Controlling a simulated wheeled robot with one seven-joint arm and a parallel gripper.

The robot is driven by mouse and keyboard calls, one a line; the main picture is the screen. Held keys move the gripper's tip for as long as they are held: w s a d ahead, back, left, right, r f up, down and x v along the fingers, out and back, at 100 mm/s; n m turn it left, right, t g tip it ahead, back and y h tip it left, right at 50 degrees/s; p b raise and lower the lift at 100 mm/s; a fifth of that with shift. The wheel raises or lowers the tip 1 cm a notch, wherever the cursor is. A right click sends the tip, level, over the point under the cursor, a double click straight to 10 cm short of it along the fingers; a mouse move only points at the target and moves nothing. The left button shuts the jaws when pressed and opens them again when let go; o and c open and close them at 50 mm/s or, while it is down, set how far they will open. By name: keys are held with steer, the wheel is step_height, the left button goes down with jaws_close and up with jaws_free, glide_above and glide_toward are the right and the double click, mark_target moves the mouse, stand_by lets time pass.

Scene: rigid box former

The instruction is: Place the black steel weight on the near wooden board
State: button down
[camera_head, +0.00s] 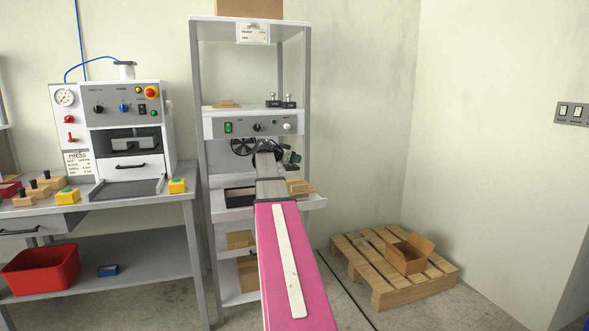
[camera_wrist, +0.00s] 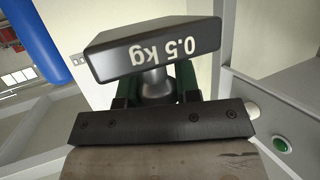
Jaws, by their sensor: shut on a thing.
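A black steel weight (camera_wrist: 155,48) marked "0.5 kg" fills the top of the wrist view, its lettering upside down there. My gripper (camera_wrist: 153,92) is shut on its narrow grey neck, between green fingers. In the head view my gripper (camera_head: 287,154) is small, in front of the machine's face, and the weight is hard to make out. A stack of wooden boards (camera_head: 299,187) lies on the white ledge to the right of my arm, partly hidden by it. More thin boards (camera_head: 227,103) lie on the upper shelf at left.
Two other black weights (camera_head: 281,102) stand on the upper shelf. A dark tray (camera_head: 239,195) sits left of my arm. The control panel (camera_head: 258,125) with its knobs is just above my gripper. A pallet (camera_head: 375,280) with an open carton is on the floor at right.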

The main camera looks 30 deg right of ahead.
mark_target(295, 167)
steer(key=shift+d+f, duration=0.15)
steer(key=shift+f, duration=1.9)
steer(key=shift+f, duration=0.45)
steer(key=c, duration=0.8)
jaws_free()
steer(key=shift+r, duration=0.3)
steer(key=v, duration=1.2)
steer(key=shift+r, duration=0.15)
